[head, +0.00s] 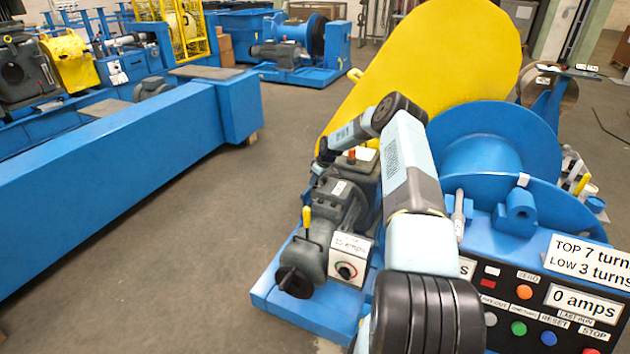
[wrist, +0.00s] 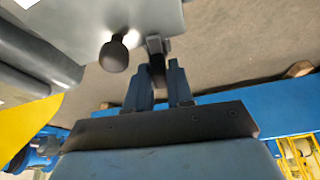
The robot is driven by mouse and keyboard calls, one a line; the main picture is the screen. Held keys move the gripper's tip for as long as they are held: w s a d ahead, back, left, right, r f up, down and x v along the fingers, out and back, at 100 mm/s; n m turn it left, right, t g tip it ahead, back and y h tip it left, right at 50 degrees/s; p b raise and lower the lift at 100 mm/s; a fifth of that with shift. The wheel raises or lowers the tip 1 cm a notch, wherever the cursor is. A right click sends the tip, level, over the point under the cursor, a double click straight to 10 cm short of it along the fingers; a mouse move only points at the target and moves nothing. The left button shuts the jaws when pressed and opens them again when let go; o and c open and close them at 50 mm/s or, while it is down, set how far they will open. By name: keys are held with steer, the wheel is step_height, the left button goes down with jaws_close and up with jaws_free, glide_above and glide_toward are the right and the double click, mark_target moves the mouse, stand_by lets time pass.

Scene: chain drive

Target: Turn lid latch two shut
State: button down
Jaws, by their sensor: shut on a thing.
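In the wrist view, my gripper (wrist: 160,78) is shut on a small dark latch (wrist: 156,47) at the edge of a grey lid or housing (wrist: 85,22). The latch's lower end is between the two blue-grey fingers. A dark round-ended knob (wrist: 115,54) stands just left of the latch, apart from the fingers. In the head view, my arm reaches over the grey motor and gear unit, and its far end is beside the yellow guard. The latch and fingertips cannot be made out there. No number on the latch is readable.
The large yellow guard (head: 440,60) stands close behind my arm. A grey motor (head: 330,215) with a yellow lever (head: 306,220) lies below it. A control panel (head: 540,308) and blue drum (head: 490,150) are at right. Open floor (head: 200,240) lies left, before a blue beam (head: 110,165).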

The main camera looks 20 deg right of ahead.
steer(key=shift+d+n, duration=0.1)
steer(key=shift+n, duration=0.5)
steer(key=c, duration=1.4)
jaws_free()
steer(key=shift+o, duration=0.2)
steer(key=shift+y, duration=0.3)
steer(key=v, duration=1.3)
steer(key=shift+r, duration=0.3)
steer(key=shift+w, duration=0.1)
